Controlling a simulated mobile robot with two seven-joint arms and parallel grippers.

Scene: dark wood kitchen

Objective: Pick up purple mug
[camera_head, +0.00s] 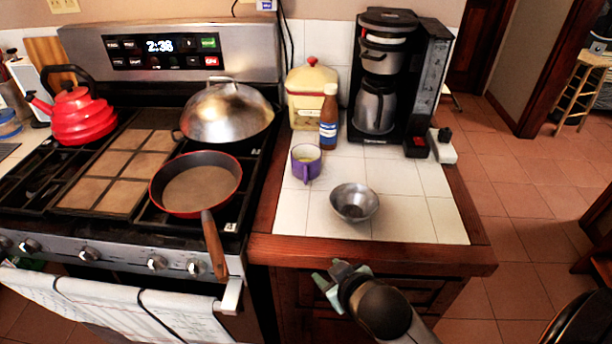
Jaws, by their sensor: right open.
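The purple mug (306,163) stands upright on the white tiled counter (402,213), right of the stove. Its inside looks pale, and its handle points toward the front. My right gripper (334,279) is open and empty in front of the counter's wooden edge. It is apart from the mug, which is farther back and a little to the left. My left gripper is not in the picture.
A metal bowl (354,203) sits just right and in front of the mug. A brown bottle (328,117), a yellow canister (304,92) and a coffee maker (384,85) stand behind. A red pan (196,184) is on the stove, its handle jutting forward.

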